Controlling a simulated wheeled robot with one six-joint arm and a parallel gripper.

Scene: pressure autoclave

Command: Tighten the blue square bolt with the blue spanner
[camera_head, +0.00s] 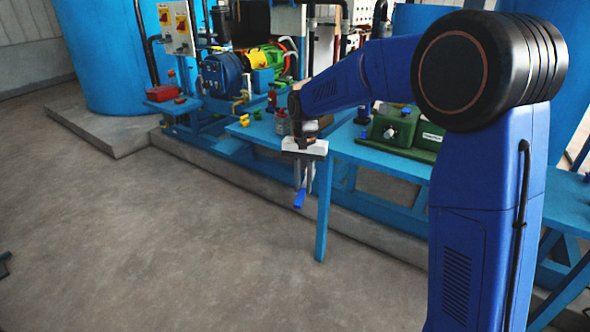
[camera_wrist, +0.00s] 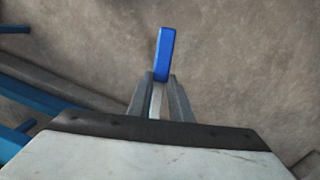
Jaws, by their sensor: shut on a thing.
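My gripper (camera_head: 303,184) is in front of the blue table's near edge, pointing down over the open floor. It is shut on the blue spanner (camera_head: 299,199), whose blue end sticks out below the fingertips. In the wrist view the fingers (camera_wrist: 159,82) are close together, and the blue end of the spanner (camera_wrist: 165,54) extends beyond them. I cannot make out the blue square bolt for certain in either view.
The blue table (camera_head: 345,150) carries a green box (camera_head: 394,127) and small coloured parts. A red box (camera_head: 162,92) stands on the left, near a blue motor (camera_head: 222,74) with a green and yellow unit. A large blue tank (camera_head: 100,55) rises behind.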

